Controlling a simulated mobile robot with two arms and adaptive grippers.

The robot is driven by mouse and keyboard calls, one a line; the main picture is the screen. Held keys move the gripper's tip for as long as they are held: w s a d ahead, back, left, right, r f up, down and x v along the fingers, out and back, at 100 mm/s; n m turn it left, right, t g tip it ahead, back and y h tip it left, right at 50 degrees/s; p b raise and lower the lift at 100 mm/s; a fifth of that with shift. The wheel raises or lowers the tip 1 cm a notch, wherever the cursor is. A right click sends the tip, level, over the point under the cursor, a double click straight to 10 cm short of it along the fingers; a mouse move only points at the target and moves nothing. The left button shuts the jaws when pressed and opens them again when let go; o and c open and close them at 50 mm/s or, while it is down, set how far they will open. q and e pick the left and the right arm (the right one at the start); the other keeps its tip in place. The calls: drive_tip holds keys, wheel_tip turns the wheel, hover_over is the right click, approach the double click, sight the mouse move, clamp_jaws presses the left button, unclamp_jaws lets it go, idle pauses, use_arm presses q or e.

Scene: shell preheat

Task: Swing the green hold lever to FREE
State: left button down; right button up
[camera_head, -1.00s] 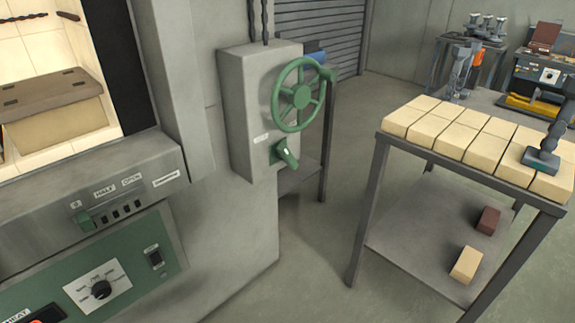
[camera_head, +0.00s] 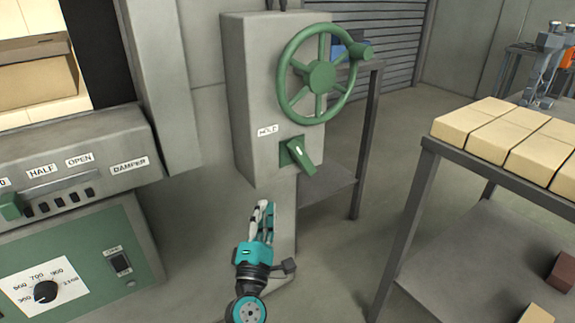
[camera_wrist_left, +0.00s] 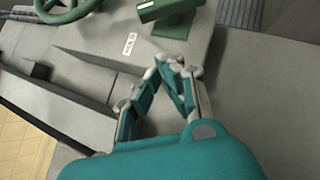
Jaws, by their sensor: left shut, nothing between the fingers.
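The green hold lever (camera_head: 301,157) sits on the front of a grey box (camera_head: 262,95), below a green handwheel (camera_head: 318,76). It slants down and to the right from its square green plate. A small label (camera_head: 267,131) beside it seems to read HOLD. My left gripper (camera_head: 266,205) is shut and empty, below and left of the lever, apart from it. In the left wrist view the shut fingers (camera_wrist_left: 172,62) point towards the box, and the lever (camera_wrist_left: 160,8) shows at the top edge. My right gripper is not in view.
A control panel with a damper slider (camera_head: 10,207) and a dial (camera_head: 45,291) is at the left. A metal table (camera_head: 430,150) with pale bricks (camera_head: 485,130) stands at the right. Clear floor lies between the box and the table.

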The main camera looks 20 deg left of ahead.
sight(299, 156)
use_arm(q)
drive_tip(key=d+x, duration=0.1)
drive_tip(key=x, duration=0.7)
drive_tip(key=d+p+x, duration=0.1)
drive_tip(key=x, duration=0.3)
drive_tip(key=shift+w+d+r, duration=0.25)
drive_tip(key=shift+w+r, duration=0.2)
drive_tip(key=shift+r, duration=0.1)
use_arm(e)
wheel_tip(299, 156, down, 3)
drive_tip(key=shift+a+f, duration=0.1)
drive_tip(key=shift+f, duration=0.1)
